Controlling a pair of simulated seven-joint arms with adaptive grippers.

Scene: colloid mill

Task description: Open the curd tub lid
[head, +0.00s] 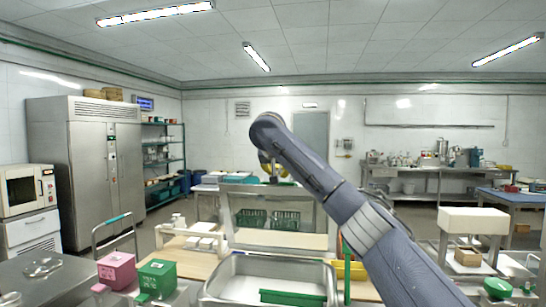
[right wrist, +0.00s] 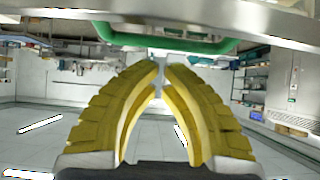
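The curd tub (head: 329,270) appears to be the open metal basin at the bottom middle of the head view. Behind it stands a raised, metal-framed panel, apparently its lid (head: 228,212), with green at its top edge. My right gripper (head: 273,179) points down at that top edge. In the right wrist view, a green handle (right wrist: 165,43) on a metal edge lies just beyond my yellow fingertips (right wrist: 162,66). The fingertips are nearly together with nothing visible between them. Whether they touch the handle is unclear. My left gripper is not in view.
A pink box (head: 117,270) and a green box (head: 157,278) stand left of the basin. A green bar (head: 292,298) lies at its front. A white block-like container (head: 473,220) stands at the right. Green crates (head: 286,220) show behind the panel.

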